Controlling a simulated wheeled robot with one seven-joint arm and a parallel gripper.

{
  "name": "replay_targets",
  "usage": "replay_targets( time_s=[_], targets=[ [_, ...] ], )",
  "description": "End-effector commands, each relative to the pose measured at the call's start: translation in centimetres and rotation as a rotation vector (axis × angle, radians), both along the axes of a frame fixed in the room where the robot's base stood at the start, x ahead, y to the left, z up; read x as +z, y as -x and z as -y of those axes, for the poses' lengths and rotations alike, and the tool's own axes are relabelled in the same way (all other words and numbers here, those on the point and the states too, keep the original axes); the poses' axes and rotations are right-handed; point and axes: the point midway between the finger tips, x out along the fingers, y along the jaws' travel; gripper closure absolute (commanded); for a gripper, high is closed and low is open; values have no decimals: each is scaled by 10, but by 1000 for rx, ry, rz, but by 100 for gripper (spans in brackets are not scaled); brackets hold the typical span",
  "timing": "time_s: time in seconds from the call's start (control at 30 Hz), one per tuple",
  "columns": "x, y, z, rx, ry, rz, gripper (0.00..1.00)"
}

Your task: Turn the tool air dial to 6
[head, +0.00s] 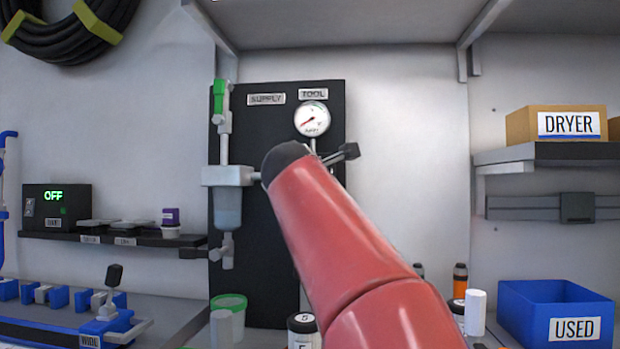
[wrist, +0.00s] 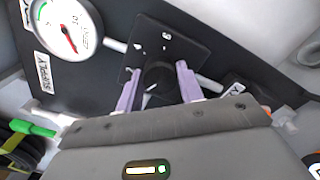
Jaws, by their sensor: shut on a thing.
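The tool air dial (wrist: 158,76) is a black round knob with a white pointer mark, on a dark square plate (wrist: 180,42) with small white marks too blurred to read. My gripper (wrist: 157,80) has its two pale purple fingers on either side of the knob, shut on it. In the head view my red arm covers the dial and the gripper. The round white gauge (head: 312,118) under the TOOL label (head: 313,94) has a red needle pointing down-left. The gauge also shows in the wrist view (wrist: 67,30), its scale unreadable.
A black panel (head: 277,200) carries the SUPPLY label (head: 266,99), a green-handled valve (head: 219,96) and a clear filter bowl (head: 228,208) left of my arm. A shelf (head: 118,238) is at left; a blue USED bin (head: 552,308) stands at right.

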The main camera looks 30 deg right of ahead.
Motion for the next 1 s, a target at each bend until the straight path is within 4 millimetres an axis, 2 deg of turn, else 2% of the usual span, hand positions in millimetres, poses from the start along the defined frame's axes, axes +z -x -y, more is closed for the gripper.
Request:
replay_targets(
  time_s=[1.0],
  targets=[
    [-3, 0, 0, -2, -797, 537, 86]
  ],
)
